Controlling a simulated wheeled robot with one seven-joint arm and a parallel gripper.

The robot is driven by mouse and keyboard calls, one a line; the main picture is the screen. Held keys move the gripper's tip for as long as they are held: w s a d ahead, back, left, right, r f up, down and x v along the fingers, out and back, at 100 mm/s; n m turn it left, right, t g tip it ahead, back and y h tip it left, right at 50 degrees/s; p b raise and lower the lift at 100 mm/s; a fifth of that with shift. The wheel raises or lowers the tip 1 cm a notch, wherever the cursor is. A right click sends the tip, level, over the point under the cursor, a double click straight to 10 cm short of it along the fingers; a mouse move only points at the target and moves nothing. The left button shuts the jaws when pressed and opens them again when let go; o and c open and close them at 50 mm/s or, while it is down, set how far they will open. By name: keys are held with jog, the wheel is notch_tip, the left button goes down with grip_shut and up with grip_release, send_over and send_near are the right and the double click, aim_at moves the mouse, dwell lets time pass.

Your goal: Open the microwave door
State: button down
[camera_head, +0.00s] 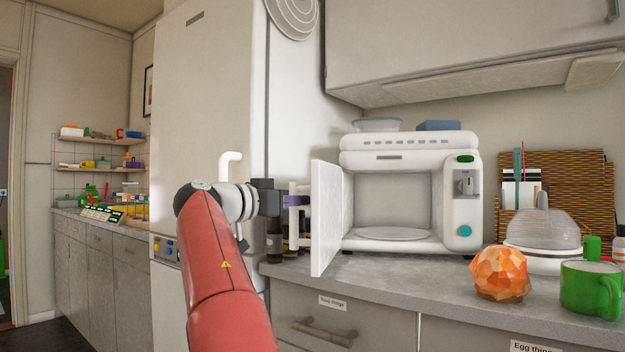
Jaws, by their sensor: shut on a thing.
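The white microwave (410,143) stands on the grey counter at the right of centre. Its door (330,225) is hinged on the left side and swung wide open toward me. The cavity shows empty apart from a pale turntable plate (393,233). My gripper (293,206) is at the outer face of the door, shut on the pale door handle (298,201). The fingertips are small and partly hidden around the handle. My red arm reaches up from the bottom to the left of the door.
An orange faceted ornament (500,273), a green mug (591,286) and a mesh dome (541,228) stand on the counter at the right. Dark jars (291,236) stand behind my gripper. A tall white fridge (205,120) is at the left. The counter (400,272) before the microwave is clear.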

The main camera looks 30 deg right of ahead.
jog(key=shift+w+a+r+m+g+p, duration=0.1)
jog(key=shift+w+a+m+g+p, duration=0.35)
jog(key=shift+w+g+p, duration=0.45)
jog(key=shift+w+a+m+g+p, duration=0.35)
jog(key=shift+w+m+g+p, duration=0.2)
jog(key=shift+p, duration=0.5)
jog(key=c, duration=1.4)
grip_release()
jog(key=shift+w, duration=0.1)
jog(key=a, duration=0.7)
jog(key=shift+s+a, duration=0.25)
jog(key=shift+a, duration=0.1)
